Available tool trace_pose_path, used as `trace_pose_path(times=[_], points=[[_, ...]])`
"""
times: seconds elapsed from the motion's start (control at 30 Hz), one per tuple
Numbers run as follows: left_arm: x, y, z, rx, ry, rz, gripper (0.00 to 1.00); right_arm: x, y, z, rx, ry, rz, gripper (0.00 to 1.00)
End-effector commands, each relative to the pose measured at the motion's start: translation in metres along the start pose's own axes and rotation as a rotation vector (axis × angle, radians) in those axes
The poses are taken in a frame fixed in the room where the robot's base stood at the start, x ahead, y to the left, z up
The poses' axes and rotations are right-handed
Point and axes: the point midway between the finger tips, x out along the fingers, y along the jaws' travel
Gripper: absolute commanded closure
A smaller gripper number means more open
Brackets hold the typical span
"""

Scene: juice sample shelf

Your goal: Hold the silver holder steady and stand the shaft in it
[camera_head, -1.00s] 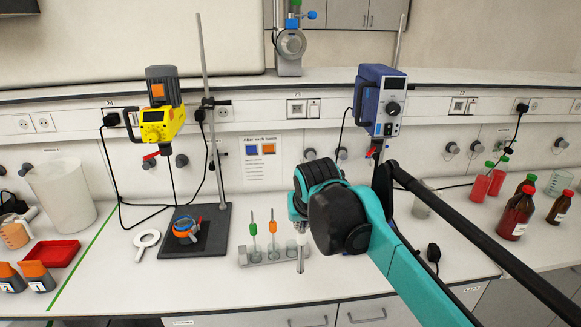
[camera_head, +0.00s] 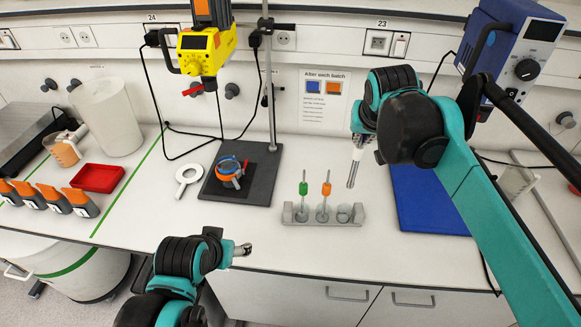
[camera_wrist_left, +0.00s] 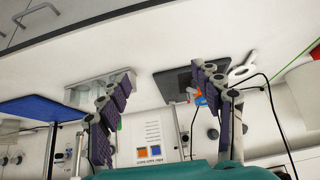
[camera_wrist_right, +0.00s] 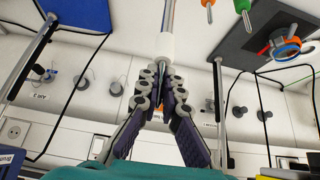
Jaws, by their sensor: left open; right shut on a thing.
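The silver holder (camera_head: 291,218) stands on the bench near its front edge. A green-tagged shaft (camera_head: 303,188) and an orange-tagged shaft (camera_head: 326,189) stand in it; its right-hand cup (camera_head: 344,213) looks empty. My right gripper (camera_head: 364,135) is shut on a white-collared metal shaft (camera_head: 353,172), held nearly upright above and behind the holder's right end. The right wrist view shows its white collar (camera_wrist_right: 166,46) by the fingertips. My left gripper (camera_head: 240,250) is open and empty, in front and left of the holder. In the left wrist view, the holder (camera_wrist_left: 90,90) lies beyond the left finger.
A dark stand plate (camera_head: 262,182) with an orange-and-blue ring (camera_head: 229,168) stands left of the holder, beside a white ring (camera_head: 187,177). A blue mat (camera_head: 425,205) lies to its right. A red tray (camera_head: 97,178) is farther left. Bench between plate and holder is clear.

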Motion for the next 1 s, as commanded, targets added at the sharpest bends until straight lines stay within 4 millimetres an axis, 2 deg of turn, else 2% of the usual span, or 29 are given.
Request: trace_pose_path(times=[0.27, 0.47, 0.6, 0.8, 1.0], points=[[0.009, 0.017, -0.059, 0.334, -0.129, 0.122, 0.34, 0.000, 0.000, 0.000, 0.000, 0.000, 0.000, 1.00], [0.030, 0.033, -0.102, 0.628, -0.195, 0.271, 0.34, 0.000, 0.000, 0.000, 0.000, 0.000, 0.000, 1.00], [0.053, 0.045, -0.129, 0.832, -0.214, 0.395, 0.34, 0.000, 0.000, 0.000, 0.000, 0.000, 0.000, 1.00], [0.087, 0.060, -0.156, 1.092, -0.196, 0.571, 0.34, 0.000, 0.000, 0.000, 0.000, 0.000, 0.000, 1.00], [0.110, 0.068, -0.168, 1.248, -0.162, 0.682, 0.34, 0.000, 0.000, 0.000, 0.000, 0.000, 0.000, 1.00]])
